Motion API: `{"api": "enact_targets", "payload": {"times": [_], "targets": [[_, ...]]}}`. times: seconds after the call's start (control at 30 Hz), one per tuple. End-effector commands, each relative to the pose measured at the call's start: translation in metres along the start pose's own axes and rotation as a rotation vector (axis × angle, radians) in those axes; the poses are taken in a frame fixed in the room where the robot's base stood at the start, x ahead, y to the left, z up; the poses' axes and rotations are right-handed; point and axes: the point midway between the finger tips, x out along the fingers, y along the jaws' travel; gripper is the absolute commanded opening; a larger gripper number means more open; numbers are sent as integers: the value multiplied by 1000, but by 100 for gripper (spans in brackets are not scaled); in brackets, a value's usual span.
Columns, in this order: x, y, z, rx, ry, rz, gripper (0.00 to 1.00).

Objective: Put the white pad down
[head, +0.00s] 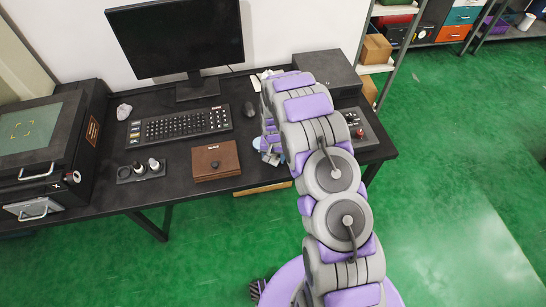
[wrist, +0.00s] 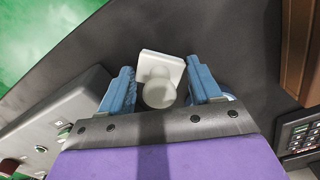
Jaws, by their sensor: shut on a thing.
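The white pad (wrist: 162,67), a squarish plate with a round knob, is between the two blue fingers of my gripper (wrist: 160,84) in the wrist view. My gripper is shut on it, with the knob towards the wrist camera. The dark desk top (wrist: 215,30) lies behind the pad; I cannot tell whether the pad touches it. In the head view my gripper (head: 270,152) is near the desk's front edge, mostly hidden behind my arm, and the pad cannot be made out there.
A brown box (head: 215,161) and keyboard (head: 180,125) are left of my gripper. A control box with a red button (head: 359,132) is to the right. A small stand with knobbed pieces (head: 141,170) is farther left. The monitor (head: 177,37) stands behind.

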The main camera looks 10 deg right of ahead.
Motion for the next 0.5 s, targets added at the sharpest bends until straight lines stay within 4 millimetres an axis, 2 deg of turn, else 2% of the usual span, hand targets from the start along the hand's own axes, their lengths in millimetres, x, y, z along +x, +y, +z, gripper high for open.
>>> {"api": "enact_targets", "payload": {"times": [0.03,0.07,0.1,0.3,0.5], "targets": [[1,-2,1,-2,0,2,39],[1,-2,1,-3,1,3,66],[1,-3,1,-3,1,3,70],[1,-4,2,-2,1,5,89],[1,-2,1,-2,0,2,89]]}}
